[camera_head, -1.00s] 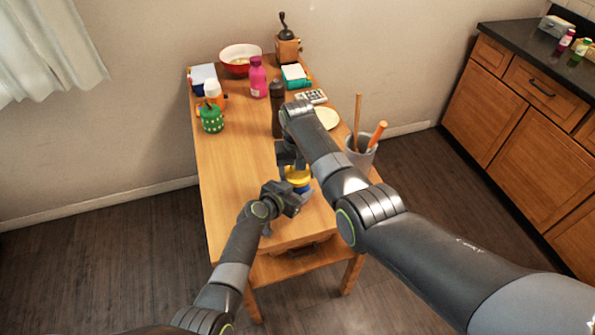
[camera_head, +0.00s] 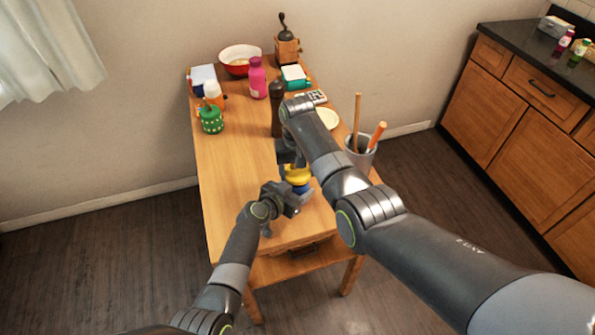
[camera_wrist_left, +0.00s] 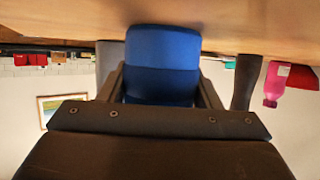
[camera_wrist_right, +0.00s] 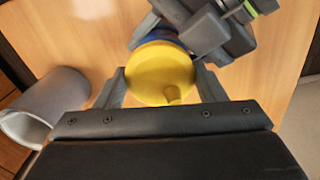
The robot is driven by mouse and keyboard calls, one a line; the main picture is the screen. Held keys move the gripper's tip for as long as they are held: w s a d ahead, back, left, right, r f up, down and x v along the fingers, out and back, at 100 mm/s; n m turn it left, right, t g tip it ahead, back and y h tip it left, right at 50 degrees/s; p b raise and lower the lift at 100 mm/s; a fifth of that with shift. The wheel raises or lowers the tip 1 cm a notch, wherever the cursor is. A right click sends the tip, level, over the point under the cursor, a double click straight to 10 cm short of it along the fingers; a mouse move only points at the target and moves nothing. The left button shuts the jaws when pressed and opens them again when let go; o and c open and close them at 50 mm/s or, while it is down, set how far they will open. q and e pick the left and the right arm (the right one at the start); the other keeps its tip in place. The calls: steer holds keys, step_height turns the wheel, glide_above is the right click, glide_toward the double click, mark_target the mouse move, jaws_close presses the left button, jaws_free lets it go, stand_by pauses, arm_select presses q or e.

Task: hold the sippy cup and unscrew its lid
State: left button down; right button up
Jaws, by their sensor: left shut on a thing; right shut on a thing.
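The sippy cup has a blue body (camera_wrist_left: 163,62) and a yellow lid (camera_wrist_right: 160,74) with a small spout. It stands near the front of the wooden table. In the head view the yellow lid (camera_head: 297,174) shows just below my right gripper (camera_head: 288,155). My left gripper (camera_head: 291,202) comes in from the side, low, and is shut on the blue body; its fingers flank the body in the left wrist view. My right gripper is above and shut on the yellow lid, with a finger on each side in the right wrist view. Parts of the cup are hidden by the grippers.
A grey utensil holder (camera_head: 362,152) stands right of the cup, close to my right arm. A dark bottle (camera_head: 277,108) stands behind it. A green container (camera_head: 211,119), pink bottle (camera_head: 258,78) and red bowl (camera_head: 240,58) are farther back. The table's left front is clear.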

mark_target(297, 171)
steer(key=shift+r, duration=0.6)
steer(key=shift+r, duration=2)
arm_select(q)
steer(key=shift+c, duration=1.9)
jaws_free()
steer(key=shift+s, duration=0.1)
